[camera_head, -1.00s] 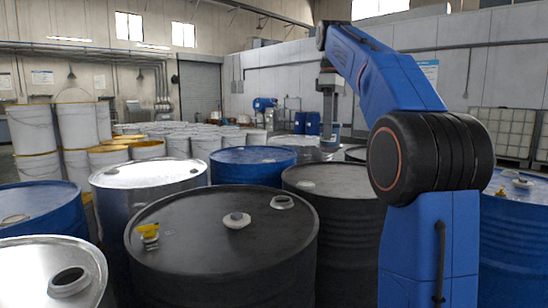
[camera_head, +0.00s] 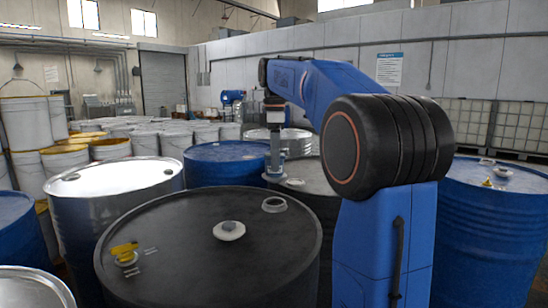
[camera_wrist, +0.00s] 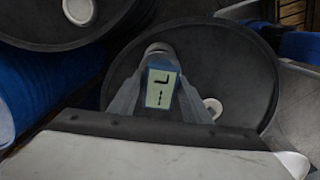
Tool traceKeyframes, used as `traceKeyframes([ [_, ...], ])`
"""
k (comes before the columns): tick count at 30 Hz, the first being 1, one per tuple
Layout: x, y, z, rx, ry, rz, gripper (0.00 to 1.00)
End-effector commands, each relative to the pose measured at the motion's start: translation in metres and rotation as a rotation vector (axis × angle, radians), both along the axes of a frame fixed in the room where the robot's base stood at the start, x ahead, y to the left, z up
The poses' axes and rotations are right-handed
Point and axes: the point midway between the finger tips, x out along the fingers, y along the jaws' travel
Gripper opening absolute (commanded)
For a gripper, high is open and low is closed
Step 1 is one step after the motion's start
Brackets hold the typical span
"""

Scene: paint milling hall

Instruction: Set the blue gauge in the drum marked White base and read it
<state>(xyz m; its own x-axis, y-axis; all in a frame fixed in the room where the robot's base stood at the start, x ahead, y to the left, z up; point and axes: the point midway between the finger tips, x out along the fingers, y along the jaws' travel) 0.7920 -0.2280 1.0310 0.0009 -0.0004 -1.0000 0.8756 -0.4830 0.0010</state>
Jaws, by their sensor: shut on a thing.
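My gripper (camera_head: 274,174) hangs pointing down at the end of my blue arm, over the dark drum (camera_head: 318,187) behind the front black drum. In the wrist view my gripper (camera_wrist: 158,62) is shut on the blue gauge (camera_wrist: 177,72). The gauge has a pale screen with a few dark marks, which I cannot read as a value. A dark drum lid (camera_wrist: 235,75) with a white cap (camera_wrist: 213,107) lies below it. I cannot tell whether the gauge touches the lid or enters an opening. No White base marking is legible on any drum.
The front black drum (camera_head: 190,270) carries a yellow fitting (camera_head: 125,250), a pale cap and an open ringed hole. Blue drums (camera_head: 232,160) and a silver drum (camera_head: 110,185) stand close around. White pails are stacked at left. Gaps between drums are narrow.

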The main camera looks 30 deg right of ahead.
Motion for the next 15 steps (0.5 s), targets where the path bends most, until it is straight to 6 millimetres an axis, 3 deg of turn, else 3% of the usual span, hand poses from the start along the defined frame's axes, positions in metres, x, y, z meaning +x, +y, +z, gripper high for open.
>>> traceKeyframes([
  [15, 0.000, 0.000, -0.040, 0.000, 0.000, -0.001, 0.09],
])
